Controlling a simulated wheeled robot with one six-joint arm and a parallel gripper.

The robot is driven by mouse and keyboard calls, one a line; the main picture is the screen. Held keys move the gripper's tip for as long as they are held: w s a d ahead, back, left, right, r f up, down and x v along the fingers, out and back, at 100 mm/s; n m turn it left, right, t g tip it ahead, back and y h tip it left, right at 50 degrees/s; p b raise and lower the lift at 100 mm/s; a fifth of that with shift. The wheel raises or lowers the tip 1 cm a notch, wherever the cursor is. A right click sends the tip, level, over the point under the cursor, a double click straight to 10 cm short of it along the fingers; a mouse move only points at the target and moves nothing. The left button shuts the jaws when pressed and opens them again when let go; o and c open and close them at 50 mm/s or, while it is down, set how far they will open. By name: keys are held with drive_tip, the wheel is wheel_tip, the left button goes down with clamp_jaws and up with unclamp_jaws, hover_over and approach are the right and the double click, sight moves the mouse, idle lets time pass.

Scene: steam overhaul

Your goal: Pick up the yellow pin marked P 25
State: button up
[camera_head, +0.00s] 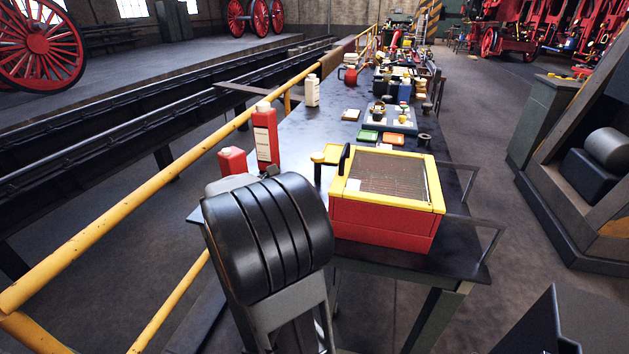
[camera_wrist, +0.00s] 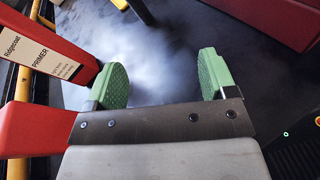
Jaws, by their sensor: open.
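My gripper (camera_wrist: 162,82) shows in the wrist view with its two green pads wide apart and nothing between them. Dark tabletop lies below it. In the head view my black arm link hides the gripper. I cannot make out a yellow pin marked P 25 in either view.
A red box with a yellow rim (camera_head: 383,217) stands on the dark table (camera_head: 312,127), right of my arm. A red primer container (camera_head: 265,138) stands left; its label shows in the wrist view (camera_wrist: 45,55). Small trays and parts crowd farther back. A yellow railing (camera_head: 200,150) runs along the left.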

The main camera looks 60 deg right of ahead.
sight(315, 163)
drive_tip(key=d+n+h, duration=0.1)
drive_tip(key=d, duration=0.1)
drive_tip(key=w+d+f+n+h+b, duration=0.1)
drive_tip(key=d, duration=0.1)
drive_tip(key=d+n+h+b, duration=0.1)
drive_tip(key=d+n, duration=0.1)
drive_tip(key=shift+w+f+t, duration=0.3)
drive_tip(key=shift+w, duration=0.1)
drive_tip(key=d, duration=0.6)
drive_tip(key=shift+s+d+r, duration=0.1)
drive_tip(key=shift+s+d, duration=0.15)
drive_tip(key=shift+d, duration=0.1)
drive_tip(key=shift+s+d+r, duration=0.1)
drive_tip(key=shift+d+r, duration=0.05)
drive_tip(key=shift+d, duration=1.4)
drive_tip(key=shift+s+d+r, duration=0.1)
drive_tip(key=shift+d, duration=1.45)
drive_tip(key=shift+c, duration=0.3)
drive_tip(key=c, duration=1.2)
drive_tip(key=shift+r, duration=0.1)
drive_tip(key=shift+c, duration=0.2)
